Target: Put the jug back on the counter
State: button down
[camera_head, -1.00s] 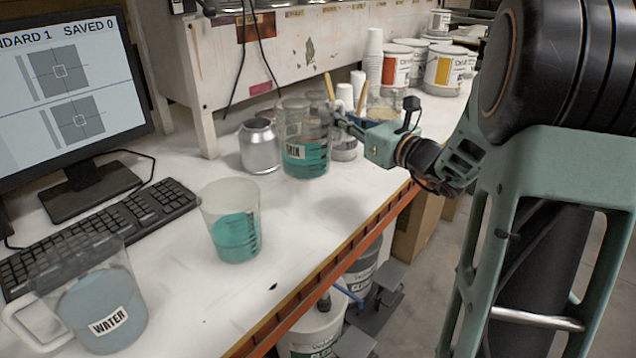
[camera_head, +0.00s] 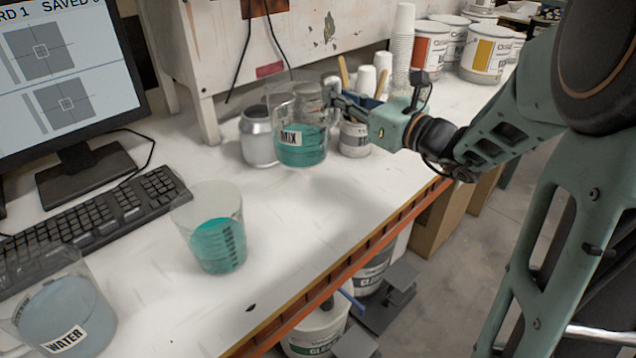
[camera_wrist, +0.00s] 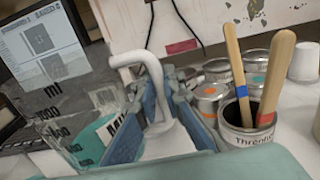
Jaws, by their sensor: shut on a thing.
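The jug (camera_head: 300,148) is clear, with a MIX label and teal liquid inside. It is upright in the head view, in front of the back wall and beside a silver can. A soft shadow on the counter (camera_head: 300,215) suggests it is held just above the white top; contact cannot be told. My gripper (camera_head: 340,103) is at the jug's right side, shut on its handle. In the wrist view the pale handle (camera_wrist: 152,75) lies between the blue fingers, and the jug's clear wall (camera_wrist: 65,110) is at left.
The silver can (camera_head: 257,138) is close left of the jug. A paint can with wooden sticks (camera_wrist: 243,140) is close right. A teal-filled beaker (camera_head: 218,245), WATER jug (camera_head: 65,310) and keyboard (camera_head: 100,215) are at front left. The middle of the counter is clear, up to its orange edge (camera_head: 350,255).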

jog(key=shift+a, duration=0.1)
notch_tip(320, 180, down, 10)
jog(key=shift+w+r+b, duration=0.1)
jog(key=shift+b, duration=0.85)
jog(key=c, duration=2.5)
grip_release()
jog(key=shift+f, duration=0.25)
jog(key=o, duration=0.5)
jog(key=shift+c, duration=0.2)
jog(key=shift+r, duration=0.1)
